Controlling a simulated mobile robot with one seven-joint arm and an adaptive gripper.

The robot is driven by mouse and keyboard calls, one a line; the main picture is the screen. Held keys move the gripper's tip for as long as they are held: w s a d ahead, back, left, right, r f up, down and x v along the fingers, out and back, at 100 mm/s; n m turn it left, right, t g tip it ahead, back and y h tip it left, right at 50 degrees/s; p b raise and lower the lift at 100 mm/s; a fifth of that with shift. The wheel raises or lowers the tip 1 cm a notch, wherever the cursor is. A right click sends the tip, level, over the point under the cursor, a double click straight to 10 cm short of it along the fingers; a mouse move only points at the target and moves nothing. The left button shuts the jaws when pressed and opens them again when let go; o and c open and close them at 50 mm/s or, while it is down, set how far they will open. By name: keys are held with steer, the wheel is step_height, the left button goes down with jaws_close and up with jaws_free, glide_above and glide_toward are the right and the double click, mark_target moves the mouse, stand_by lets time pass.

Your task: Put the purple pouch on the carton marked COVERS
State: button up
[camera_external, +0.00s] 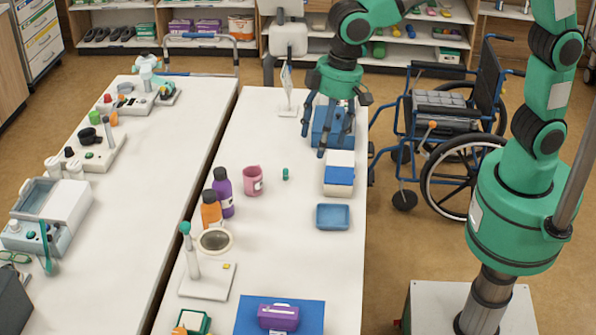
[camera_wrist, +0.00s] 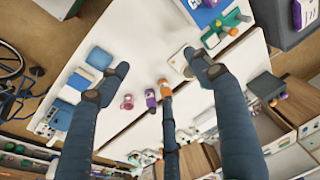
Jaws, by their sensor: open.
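The purple pouch (camera_external: 278,317) lies on a flat blue surface (camera_external: 247,318) at the bottom edge of the external view. In the wrist view the pouch (camera_wrist: 210,3) is cut by the top edge. The blue surface there belongs to a carton (camera_wrist: 204,16) with a white mark starting "CO"; the rest of the word is out of frame. My gripper (camera_external: 327,140) is open and empty, fingers pointing down near the far right of the table, well away from the pouch. Its spread fingers (camera_wrist: 155,72) show in the wrist view with nothing between them.
A blue tray (camera_external: 333,216), pink mug (camera_external: 253,180), purple bottle (camera_external: 223,192), orange bottle (camera_external: 211,212) and post on a base (camera_external: 206,283) stand nearby.

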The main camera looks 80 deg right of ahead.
steer(key=s+d+r+t, duration=0.1)
steer(key=s+d+r, duration=0.55)
steer(key=d, duration=0.25)
steer(key=s+d+t, duration=0.1)
steer(key=s+d, duration=0.6)
steer(key=s, duration=0.5)
steer(key=s+d+t, duration=0.1)
steer(key=s+d, duration=0.6)
steer(key=s, duration=0.5)
steer(key=shift+d+f+t+h, duration=0.25)
steer(key=shift+d+t+h, duration=0.05)
steer(key=shift+h, duration=0.1)
step_height(320, 180, down, 10)
steer(key=b, duration=1)
